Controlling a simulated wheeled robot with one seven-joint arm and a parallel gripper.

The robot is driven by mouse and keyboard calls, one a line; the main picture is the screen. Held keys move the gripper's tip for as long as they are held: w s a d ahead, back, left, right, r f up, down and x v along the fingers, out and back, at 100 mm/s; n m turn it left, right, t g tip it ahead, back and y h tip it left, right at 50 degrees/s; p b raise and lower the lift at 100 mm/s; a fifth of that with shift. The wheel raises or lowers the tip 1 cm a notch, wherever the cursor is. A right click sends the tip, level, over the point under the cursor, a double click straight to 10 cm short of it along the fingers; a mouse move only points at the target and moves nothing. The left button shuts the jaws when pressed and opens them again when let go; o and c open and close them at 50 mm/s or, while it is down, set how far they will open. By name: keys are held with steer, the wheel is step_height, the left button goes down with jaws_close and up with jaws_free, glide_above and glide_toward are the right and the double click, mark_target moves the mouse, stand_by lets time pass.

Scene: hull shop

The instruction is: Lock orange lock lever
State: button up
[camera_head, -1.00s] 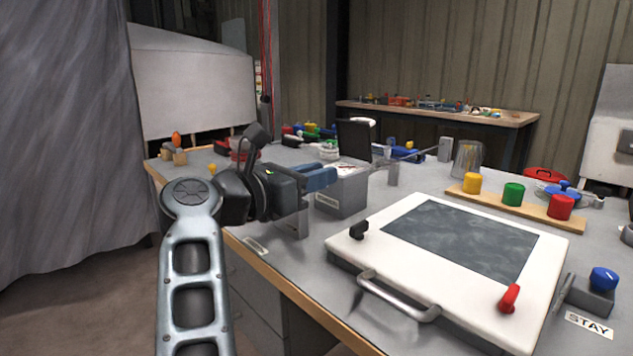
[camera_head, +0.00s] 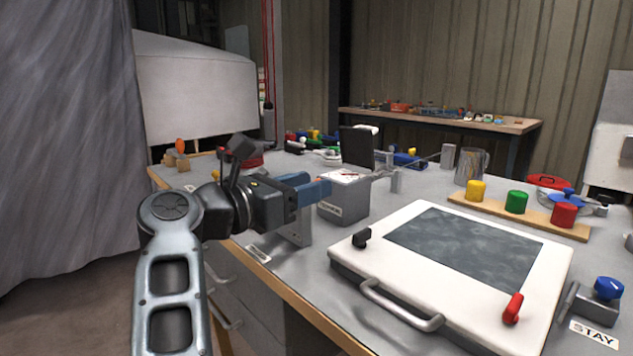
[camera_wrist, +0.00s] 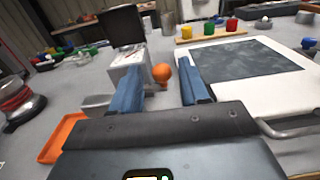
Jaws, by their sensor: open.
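An orange ball-shaped knob (camera_wrist: 161,73), likely the end of the orange lock lever, shows in the wrist view between my two blue fingers. The rest of the lever is hidden or too small to make out. My gripper (camera_wrist: 160,68) is open, with one finger on each side of the knob. I cannot tell whether either finger touches it. In the head view, my gripper (camera_head: 318,187) is over the bench's front left edge, above a grey metal bracket (camera_head: 298,228). The knob is hidden there.
A grey box (camera_head: 345,205) with a black upright panel stands just beyond my fingers. A white hatch panel (camera_head: 350,258) with handle and red and black latches lies to the right. An orange tray (camera_wrist: 47,150) is at lower left in the wrist view.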

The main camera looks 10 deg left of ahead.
steer(key=shift+v, duration=2.55)
